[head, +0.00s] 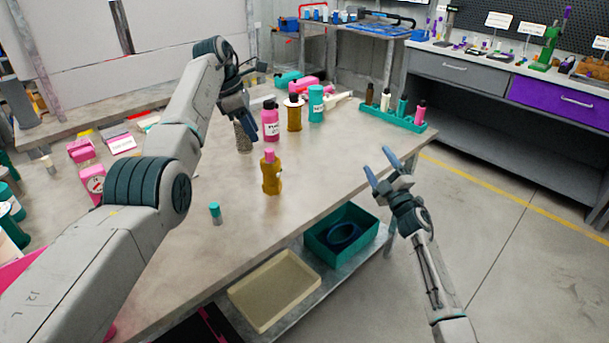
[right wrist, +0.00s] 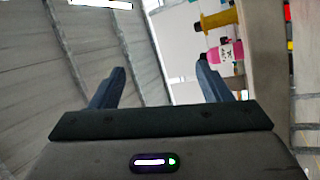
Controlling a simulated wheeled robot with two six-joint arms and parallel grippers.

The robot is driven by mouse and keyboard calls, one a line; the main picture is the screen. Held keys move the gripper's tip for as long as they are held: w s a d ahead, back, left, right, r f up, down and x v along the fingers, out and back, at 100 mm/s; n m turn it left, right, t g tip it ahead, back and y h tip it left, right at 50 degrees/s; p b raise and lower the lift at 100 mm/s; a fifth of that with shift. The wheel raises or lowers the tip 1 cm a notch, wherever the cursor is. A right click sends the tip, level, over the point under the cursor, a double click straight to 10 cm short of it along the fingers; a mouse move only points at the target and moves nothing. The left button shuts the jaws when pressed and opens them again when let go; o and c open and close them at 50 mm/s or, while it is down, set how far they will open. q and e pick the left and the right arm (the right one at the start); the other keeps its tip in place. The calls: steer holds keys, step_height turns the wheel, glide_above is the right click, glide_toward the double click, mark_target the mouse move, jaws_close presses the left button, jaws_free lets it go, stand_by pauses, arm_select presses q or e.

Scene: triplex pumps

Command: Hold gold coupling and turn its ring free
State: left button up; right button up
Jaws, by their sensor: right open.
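No part is plainly a gold coupling. The closest match is a gold-brown cylinder (head: 294,116) with a dark top and a pale ring around its upper part, upright near the far side of the table. It also shows sideways at the top of the right wrist view (right wrist: 218,20). A gold bottle (head: 271,178) with a pink cap stands nearer. My left gripper (head: 244,116) points down just above a grey textured piece (head: 243,137); whether it grips the piece is unclear. My right gripper (head: 378,164) is open and empty, beyond the table's right edge.
A pink labelled bottle (head: 270,124) and a teal bottle (head: 316,104) flank the gold-brown cylinder. A teal tray (head: 393,119) with small bottles sits at the right corner. A small teal-capped vial (head: 215,212) stands in front. The table's right front is clear.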

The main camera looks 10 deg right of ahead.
steer(key=a+r+n+g+y, duration=0.4)
steer(key=a+n+g+y, duration=0.55)
steer(key=n, duration=0.95)
steer(key=n+g+h, duration=0.2)
steer(key=n+g, duration=0.4)
steer(key=n, duration=0.7)
glide_toward(270, 182)
steer(key=w, duration=0.1)
steer(key=w+d, duration=0.1)
steer(key=w, duration=0.1)
steer(key=shift+w+y, duration=0.25)
steer(key=shift+w, duration=0.05)
steer(key=shift+s+a+f+n+g+h, duration=0.25)
steer(key=shift+n+g+h, duration=0.25)
steer(key=shift+g, duration=0.25)
steer(key=shift+w+a+f, duration=0.1)
steer(key=shift+a+f, duration=0.1)
steer(key=x, duration=1)
steer(key=shift+w+a+f, duration=0.1)
steer(key=c, duration=1.3)
